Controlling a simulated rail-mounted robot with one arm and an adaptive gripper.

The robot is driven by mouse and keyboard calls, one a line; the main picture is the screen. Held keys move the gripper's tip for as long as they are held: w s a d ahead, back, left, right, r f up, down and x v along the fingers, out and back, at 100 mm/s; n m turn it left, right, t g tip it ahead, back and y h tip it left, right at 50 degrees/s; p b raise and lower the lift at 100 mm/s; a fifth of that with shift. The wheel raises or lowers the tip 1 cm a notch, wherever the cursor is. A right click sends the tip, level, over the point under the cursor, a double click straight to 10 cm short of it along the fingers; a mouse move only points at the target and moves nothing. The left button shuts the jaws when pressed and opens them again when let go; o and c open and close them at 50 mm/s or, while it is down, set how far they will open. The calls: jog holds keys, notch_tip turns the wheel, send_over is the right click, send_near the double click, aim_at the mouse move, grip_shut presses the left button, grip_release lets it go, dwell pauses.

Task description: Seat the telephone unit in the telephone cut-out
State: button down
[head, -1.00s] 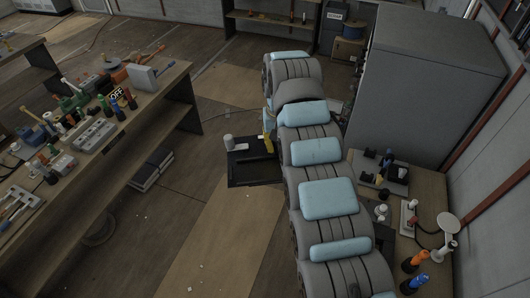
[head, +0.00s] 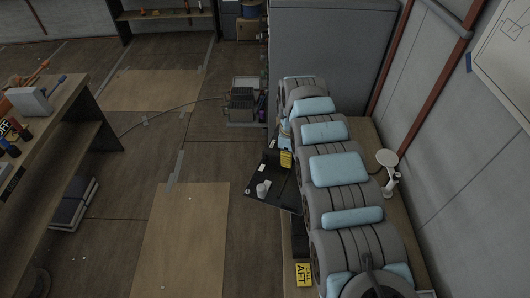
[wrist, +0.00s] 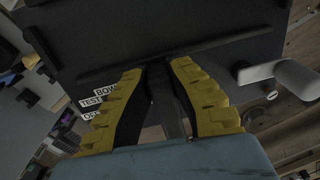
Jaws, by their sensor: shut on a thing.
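A flat black panel, which I take to be the telephone unit (head: 262,194), hangs at the left side of my arm in the head view, tilted. A white cylindrical part stands out from its face. My gripper (head: 286,159), with yellow and black fingers, is at the panel's upper right edge. In the wrist view my gripper (wrist: 160,68) is closed on a dark grey part of the unit (wrist: 200,25), with the white part at right. I cannot make out the telephone cut-out; my arm covers much of the bench.
A bench (head: 416,225) runs under my arm along the right wall, with a white lamp-like fitting (head: 388,165). A yellow AFT sign (head: 303,274) is at the near end. A large grey cabinet (head: 325,45) stands behind. Open floor lies left.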

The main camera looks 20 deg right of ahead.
jog(key=s+d+f+n+b, duration=0.4)
jog(key=s+d+f, duration=0.4)
jog(key=d+f, duration=0.3)
jog(key=shift+s+d+f+b, duration=0.25)
jog(key=shift+d+b, duration=0.1)
jog(key=shift+b, duration=0.25)
jog(key=shift+r, duration=0.1)
jog(key=shift+n+g+b, duration=0.3)
jog(key=shift+b, duration=0.9)
jog(key=shift+f+b, duration=0.9)
jog(key=shift+f, duration=1.4)
jog(key=shift+f+b, duration=0.2)
jog(key=shift+b, duration=0.1)
jog(key=shift+f+b, duration=0.8)
jog(key=shift+f, duration=0.6)
jog(key=shift+f, duration=0.15)
